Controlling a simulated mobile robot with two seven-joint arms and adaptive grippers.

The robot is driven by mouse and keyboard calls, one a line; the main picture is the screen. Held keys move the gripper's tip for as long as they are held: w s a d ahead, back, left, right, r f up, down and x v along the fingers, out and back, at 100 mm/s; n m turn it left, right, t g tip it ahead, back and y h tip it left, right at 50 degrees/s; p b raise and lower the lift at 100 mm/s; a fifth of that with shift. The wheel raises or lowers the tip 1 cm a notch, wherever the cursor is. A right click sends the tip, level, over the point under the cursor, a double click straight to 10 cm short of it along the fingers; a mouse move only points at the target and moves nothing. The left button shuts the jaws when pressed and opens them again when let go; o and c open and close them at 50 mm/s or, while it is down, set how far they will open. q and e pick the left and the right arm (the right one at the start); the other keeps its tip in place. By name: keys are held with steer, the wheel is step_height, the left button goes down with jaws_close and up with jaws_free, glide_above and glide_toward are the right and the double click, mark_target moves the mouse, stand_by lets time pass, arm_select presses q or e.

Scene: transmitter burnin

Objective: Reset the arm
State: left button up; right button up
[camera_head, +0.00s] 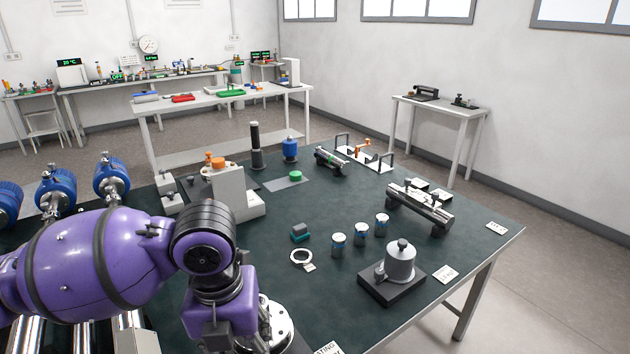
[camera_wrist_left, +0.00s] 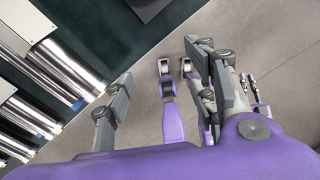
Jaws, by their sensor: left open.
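My purple left arm (camera_head: 95,262) comes in from the left in the head view and bends down over the table's near left part. Its gripper does not show clearly there. In the left wrist view my left gripper (camera_wrist_left: 175,68) is open, with nothing seen between its fingers. My right arm and gripper are in neither view.
The dark green table (camera_head: 345,300) carries several blue cans (camera_head: 339,245), a grey domed fixture (camera_head: 400,262), a white ring (camera_head: 301,257) and a white block-like machine (camera_head: 232,190). Blue-ended cylinders (camera_head: 56,188) line the left side. Shiny tubes (camera_wrist_left: 75,72) run along the left of the wrist view.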

arm_select(q)
steer(key=s+d+f+n+h, duration=0.2)
steer(key=s+d+f+n, duration=0.1)
steer(key=s+f+n, duration=0.45)
steer(key=s+d+f+n+h, duration=0.2)
steer(key=s+d+f+n, duration=0.15)
steer(key=f+n, duration=0.6)
steer(key=s+a+f+n+y, duration=0.2)
steer(key=s+a+f+n, duration=0.1)
steer(key=s+a+n, duration=0.6)
steer(key=s+a+f+n+y, duration=0.35)
steer(key=s+a+n, duration=0.45)
steer(key=s, duration=0.3)
steer(key=w+d+f+t+h+p, duration=0.1)
steer(key=w+f+t+p, duration=0.1)
steer(key=w+t, duration=0.2)
steer(key=w+d+f+t+p, duration=0.2)
steer(key=w+f+t, duration=0.1)
steer(key=w, duration=0.4)
steer(key=shift+w+f+t+h, duration=0.2)
steer(key=shift+f+t+h, duration=0.15)
steer(key=shift+t, duration=0.35)
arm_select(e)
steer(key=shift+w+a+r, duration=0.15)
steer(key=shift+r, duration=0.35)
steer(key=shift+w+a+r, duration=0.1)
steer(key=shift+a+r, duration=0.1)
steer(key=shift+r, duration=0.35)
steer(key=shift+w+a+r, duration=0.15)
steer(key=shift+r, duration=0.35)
